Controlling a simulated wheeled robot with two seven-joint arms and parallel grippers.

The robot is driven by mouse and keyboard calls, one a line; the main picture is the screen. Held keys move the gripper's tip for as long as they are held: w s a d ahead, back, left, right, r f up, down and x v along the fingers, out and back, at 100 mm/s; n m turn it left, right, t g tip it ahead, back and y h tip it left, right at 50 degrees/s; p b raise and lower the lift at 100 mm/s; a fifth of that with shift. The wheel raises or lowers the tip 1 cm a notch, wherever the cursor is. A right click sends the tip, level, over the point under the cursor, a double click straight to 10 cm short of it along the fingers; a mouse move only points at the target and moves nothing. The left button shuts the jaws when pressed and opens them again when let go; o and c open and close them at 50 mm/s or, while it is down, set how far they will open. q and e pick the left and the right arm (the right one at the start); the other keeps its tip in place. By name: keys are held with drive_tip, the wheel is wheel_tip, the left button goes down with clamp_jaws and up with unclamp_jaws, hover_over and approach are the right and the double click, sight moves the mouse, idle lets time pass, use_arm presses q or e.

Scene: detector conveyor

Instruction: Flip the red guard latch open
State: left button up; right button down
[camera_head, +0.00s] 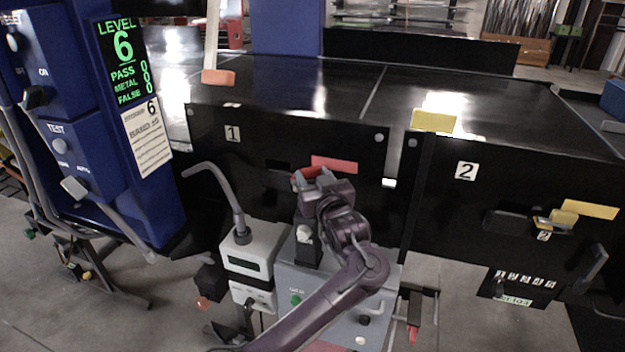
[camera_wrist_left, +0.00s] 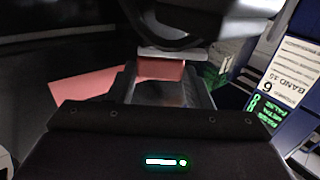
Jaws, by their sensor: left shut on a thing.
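The red guard latch (camera_head: 306,173) is on the black front panel marked 1, just left of and below a flat red plate (camera_head: 334,164). My left gripper (camera_head: 312,180) is at the latch and shut on it; its fingers and wrist cover much of it. In the left wrist view the red latch (camera_wrist_left: 160,69) shows between the fingers, below a grey bar, and the red plate (camera_wrist_left: 85,88) lies to the left. I cannot tell the latch's exact angle. My right gripper is not in view.
A blue control cabinet (camera_head: 80,110) with switches stands at the left. A grey box with a bent tube (camera_head: 215,180) stands below panel 1. Panel 2 (camera_head: 466,172) at the right has a yellow plate (camera_head: 590,209) and a yellow latch (camera_head: 560,217).

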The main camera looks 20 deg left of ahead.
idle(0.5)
use_arm(q)
drive_tip(key=o, duration=1)
drive_tip(key=shift+c, duration=0.2)
drive_tip(key=shift+s+r, duration=0.1)
drive_tip(key=shift+a+h, duration=0.1)
drive_tip(key=shift+h, duration=0.2)
